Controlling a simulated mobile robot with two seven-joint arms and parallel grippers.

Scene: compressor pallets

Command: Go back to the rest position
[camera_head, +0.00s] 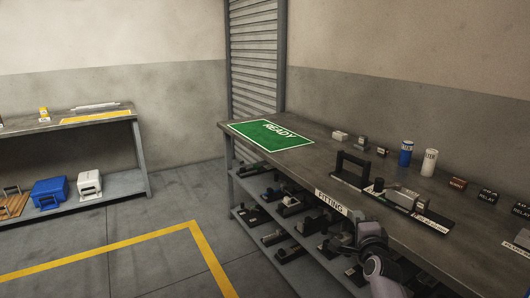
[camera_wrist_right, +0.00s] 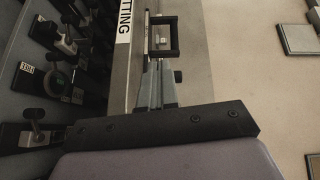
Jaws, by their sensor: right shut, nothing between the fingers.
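My right arm comes in from the bottom of the head view. Its gripper (camera_head: 342,242) is at the front edge of the fitting bench, near the "FITTING" label, and partly hides the shelves behind. In the right wrist view my right gripper (camera_wrist_right: 158,72) has its fingers together, with nothing between them. The black handle (camera_wrist_right: 163,36) of a pallet shows just beyond the fingertips, apart from them as far as I can tell. My left gripper is out of view.
The fitting bench (camera_head: 325,146) bears a green "READY" mat (camera_head: 272,133), a black handled pallet (camera_head: 390,203), a blue cylinder (camera_head: 406,153) and a white one (camera_head: 429,162). Its shelves hold several dark pallets. Another table (camera_head: 60,122) stands at left. Yellow-lined floor (camera_head: 120,272) between is clear.

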